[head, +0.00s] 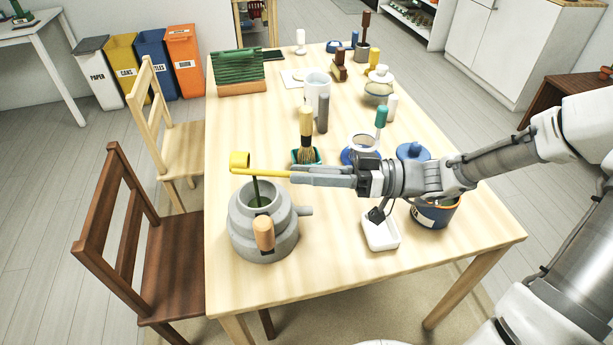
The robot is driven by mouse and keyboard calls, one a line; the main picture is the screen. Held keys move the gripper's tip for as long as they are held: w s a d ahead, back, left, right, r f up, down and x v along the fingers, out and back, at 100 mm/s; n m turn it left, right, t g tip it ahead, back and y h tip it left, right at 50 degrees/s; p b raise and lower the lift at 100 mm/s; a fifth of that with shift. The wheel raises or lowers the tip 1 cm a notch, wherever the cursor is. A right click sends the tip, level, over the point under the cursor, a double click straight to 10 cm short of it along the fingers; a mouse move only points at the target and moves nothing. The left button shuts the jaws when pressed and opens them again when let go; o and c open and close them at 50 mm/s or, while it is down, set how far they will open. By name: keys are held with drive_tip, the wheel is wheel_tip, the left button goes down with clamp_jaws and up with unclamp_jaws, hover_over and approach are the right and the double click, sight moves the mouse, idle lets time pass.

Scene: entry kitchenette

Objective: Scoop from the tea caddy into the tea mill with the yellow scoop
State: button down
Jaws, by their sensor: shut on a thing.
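My gripper (296,175) is shut on the yellow scoop (262,172) by its handle, which points left. The scoop's cup (239,160) is above the far left rim of the tea mill (265,225), apart from it; its inside is hard to see. The tea mill is grey, stepped and round, with a wooden knob in front and a spout on the right. A narrow green streak (256,192) stands between the scoop and the mill's open top. A dark blue tub with an orange rim and a label (437,214), likely the tea caddy, stands at right, partly behind my arm.
A white dish (381,236) stands under my wrist.

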drive_tip(key=shift+f+y+b, duration=1)
drive_tip(key=shift+y+b, duration=0.1)
drive_tip(key=shift+b, duration=0.6)
